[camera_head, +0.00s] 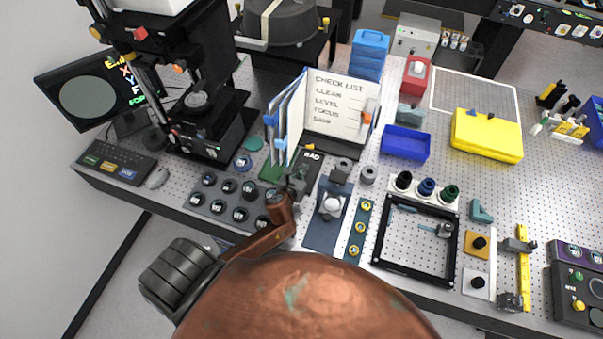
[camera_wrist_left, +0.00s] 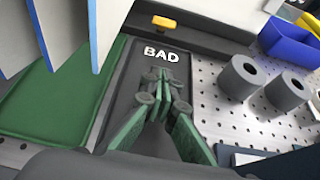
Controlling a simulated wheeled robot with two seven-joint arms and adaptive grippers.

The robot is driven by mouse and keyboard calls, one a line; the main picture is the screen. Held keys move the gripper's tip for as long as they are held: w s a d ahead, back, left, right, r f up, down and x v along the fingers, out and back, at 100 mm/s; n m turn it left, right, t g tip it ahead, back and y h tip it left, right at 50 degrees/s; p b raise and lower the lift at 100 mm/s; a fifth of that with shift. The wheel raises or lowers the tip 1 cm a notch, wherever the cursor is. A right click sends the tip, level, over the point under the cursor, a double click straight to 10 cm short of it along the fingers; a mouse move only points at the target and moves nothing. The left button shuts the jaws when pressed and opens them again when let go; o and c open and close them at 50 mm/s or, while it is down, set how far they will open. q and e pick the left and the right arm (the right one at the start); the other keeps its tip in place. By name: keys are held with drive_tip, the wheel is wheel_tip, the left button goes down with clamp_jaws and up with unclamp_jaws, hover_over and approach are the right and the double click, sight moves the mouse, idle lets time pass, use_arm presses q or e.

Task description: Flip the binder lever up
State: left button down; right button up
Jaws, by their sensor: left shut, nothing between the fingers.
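The binder stands open on the perforated table, with a white "CHECK LIST" page (camera_head: 333,108) and white-and-blue leaves (camera_head: 287,112) fanned to its left. A small orange-and-white piece (camera_head: 366,117) at the page's right edge may be the lever; I cannot tell for sure whether it is up or down. My left gripper (camera_head: 297,176) is in front of the binder, low over the dark "BAD" pad (camera_head: 310,156), apart from the page. In the left wrist view the fingers (camera_wrist_left: 162,82) are shut and empty, and binder leaves (camera_wrist_left: 102,25) hang at the upper left. My right gripper is out of view.
A green pad (camera_wrist_left: 42,100) lies beside the dark pad. Grey cylinders (camera_wrist_left: 240,78) stand to the right. Black knobs (camera_head: 240,213) sit left of my gripper; a white ball on a blue plate (camera_head: 321,232) is to its right. A blue tray (camera_head: 405,143) lies right of the binder.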

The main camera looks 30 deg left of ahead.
sight(311, 146)
use_arm(q)
drive_tip(key=x, duration=0.3)
drive_tip(key=shift+w+f, duration=0.15)
drive_tip(key=shift+w, duration=0.25)
drive_tip(key=shift+w+a+r+p, duration=0.3)
drive_tip(key=shift+w+r+p, duration=0.25)
drive_tip(key=shift+w+r, duration=0.35)
drive_tip(key=shift+w+a+r, duration=0.1)
drive_tip(key=shift+w+r, duration=0.35)
drive_tip(key=shift+r, duration=0.05)
